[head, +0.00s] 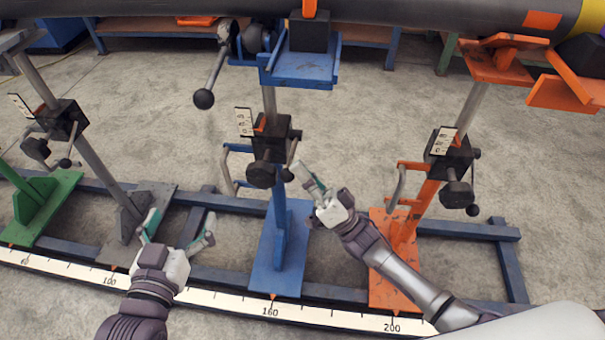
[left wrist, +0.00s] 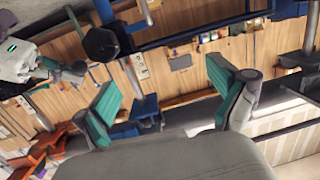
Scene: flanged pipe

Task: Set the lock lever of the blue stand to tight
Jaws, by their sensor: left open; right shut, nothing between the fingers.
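The blue stand (head: 278,245) stands in the middle of the head view. Its black clamp block (head: 273,135) carries a large dark knob and a white marked plate (head: 244,121) with a red pointer. The lock lever (head: 293,152) is a thin dark rod on the block's right side, slanting down to a small ball. My right gripper (head: 308,175) is shut and empty, just right of the lever's ball; I cannot tell whether they touch. My left gripper (head: 178,228) is open and empty, low and left of the blue stand. Its spread fingers also show in the left wrist view (left wrist: 170,95).
A grey stand (head: 105,170) and green foot (head: 42,208) stand left, an orange stand (head: 430,190) right. A dark pipe (head: 400,15) runs across the top. A long-handled ball lever (head: 207,92) hangs beside the blue head. A white scale (head: 220,300) runs along the front rail.

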